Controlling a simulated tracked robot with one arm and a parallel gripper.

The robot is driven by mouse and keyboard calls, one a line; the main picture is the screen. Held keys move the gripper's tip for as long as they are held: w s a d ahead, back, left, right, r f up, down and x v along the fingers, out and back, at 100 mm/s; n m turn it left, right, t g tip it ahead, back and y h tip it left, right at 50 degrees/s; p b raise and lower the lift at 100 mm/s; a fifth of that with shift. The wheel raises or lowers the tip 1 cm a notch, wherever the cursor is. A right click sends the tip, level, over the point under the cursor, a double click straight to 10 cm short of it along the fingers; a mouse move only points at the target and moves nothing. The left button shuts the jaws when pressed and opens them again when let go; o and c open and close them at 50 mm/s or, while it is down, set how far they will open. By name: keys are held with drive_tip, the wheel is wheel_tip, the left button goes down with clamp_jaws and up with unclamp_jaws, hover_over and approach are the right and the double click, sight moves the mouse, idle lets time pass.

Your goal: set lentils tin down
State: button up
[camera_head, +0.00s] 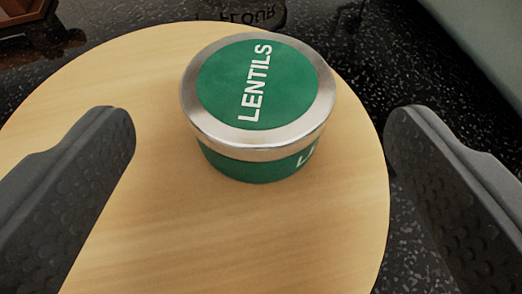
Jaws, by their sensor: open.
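The lentils tin (262,100) stands upright on a round light-wood tabletop (170,215). It is green with a silver-rimmed lid, and white letters on the lid read LENTILS. My gripper (262,135) is open, with one dark grey finger at the left of the picture and one at the right. There is a wide gap between each finger and the tin, and neither touches it. The tin sits between the fingers in the picture, near the far edge of the tabletop. Its far side is hidden.
A dark round thing marked FLOUR (250,14) shows beyond the table's far edge, partly cut off. A reddish-brown wooden piece (35,28) is at the top left. A pale green surface (470,40) is at the top right. The floor is dark and speckled. The near tabletop is clear.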

drive_tip(key=p+v, duration=0.1)
drive_tip(key=v, duration=0.7)
drive_tip(key=shift+r, duration=0.1)
drive_tip(key=w+d+r+m+h, duration=0.1)
drive_tip(key=w+d+r, duration=0.2)
drive_tip(key=d+r, duration=0.65)
drive_tip(key=w+d+r+m, duration=0.1)
drive_tip(key=w+d+r, duration=0.1)
drive_tip(key=d+r, duration=0.75)
drive_tip(key=s+d+r+n+t, duration=0.1)
drive_tip(key=s+d+r, duration=0.3)
drive_tip(key=d+r, duration=0.5)
drive_tip(key=s+d+r+n+t+y, duration=0.1)
drive_tip(key=s+d+r, duration=0.3)
drive_tip(key=d+r, duration=0.5)
drive_tip(key=shift+r, duration=0.8)
drive_tip(key=shift+s, duration=0.1)
